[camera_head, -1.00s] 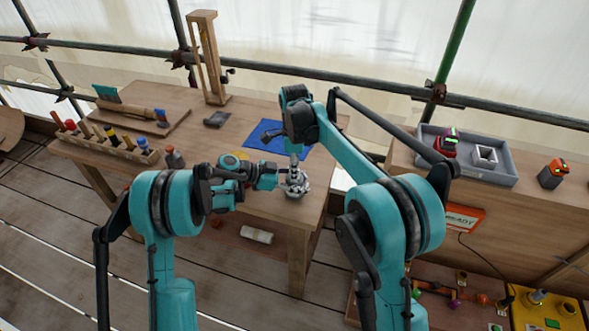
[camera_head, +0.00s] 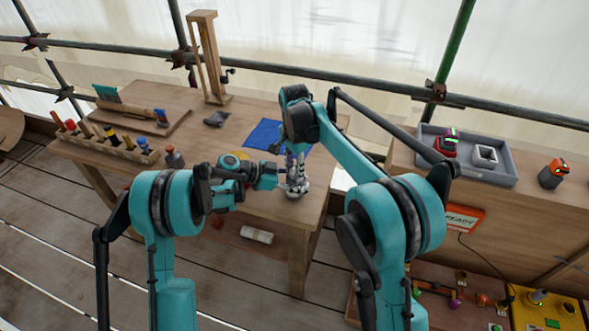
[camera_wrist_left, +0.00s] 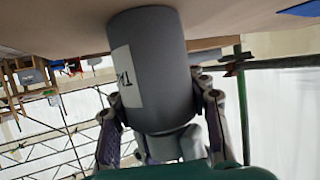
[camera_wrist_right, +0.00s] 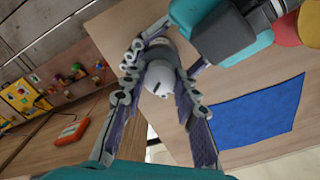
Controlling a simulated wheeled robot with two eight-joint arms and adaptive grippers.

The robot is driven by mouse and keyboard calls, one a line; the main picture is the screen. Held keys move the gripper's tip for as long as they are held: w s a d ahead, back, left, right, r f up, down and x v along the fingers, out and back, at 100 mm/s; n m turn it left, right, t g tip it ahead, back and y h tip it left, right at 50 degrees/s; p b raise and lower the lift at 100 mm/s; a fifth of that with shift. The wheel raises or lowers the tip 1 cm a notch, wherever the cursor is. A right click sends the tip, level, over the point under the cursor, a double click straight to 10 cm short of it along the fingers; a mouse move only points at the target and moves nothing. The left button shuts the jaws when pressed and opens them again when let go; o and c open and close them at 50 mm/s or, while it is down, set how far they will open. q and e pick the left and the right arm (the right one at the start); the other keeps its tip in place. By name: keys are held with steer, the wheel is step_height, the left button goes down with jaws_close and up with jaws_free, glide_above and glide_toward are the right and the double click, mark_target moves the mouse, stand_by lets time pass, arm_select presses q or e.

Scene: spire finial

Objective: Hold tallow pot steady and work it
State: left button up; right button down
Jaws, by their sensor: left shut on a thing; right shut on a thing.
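The tallow pot (camera_wrist_left: 150,70) shows in the left wrist view as a grey cylinder with a white label, its far end against the table. My left gripper (camera_wrist_left: 162,125) has its fingers on either side of it and is shut on it. In the head view my left gripper (camera_head: 283,182) is at the table's right front, and the pot is mostly hidden among the grippers. My right gripper (camera_head: 296,172) comes down from above there. In the right wrist view its fingers (camera_wrist_right: 163,68) are shut around a pale grey rounded piece (camera_wrist_right: 160,80), seemingly the pot's top.
A blue cloth (camera_head: 265,134) lies just behind the grippers. A dark bottle (camera_head: 174,158) and a wooden tool rack (camera_head: 122,150) stand at left, and a wooden stand (camera_head: 210,60) at the back. A grey tray (camera_head: 470,170) sits on the right bench.

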steer(key=n, duration=1.1)
steer(key=shift+n, duration=0.4)
steer(key=n, duration=0.6)
steer(key=shift+d, duration=0.1)
steer(key=n, duration=0.5)
steer(key=shift+n, duration=0.4)
steer(key=n, duration=0.5)
arm_select(q)
steer(key=shift+a, duration=0.1)
arm_select(e)
steer(key=n, duration=0.6)
steer(key=shift+w+n, duration=0.1)
steer(key=shift+n, duration=0.3)
steer(key=n, duration=1)
steer(key=shift+n, duration=0.5)
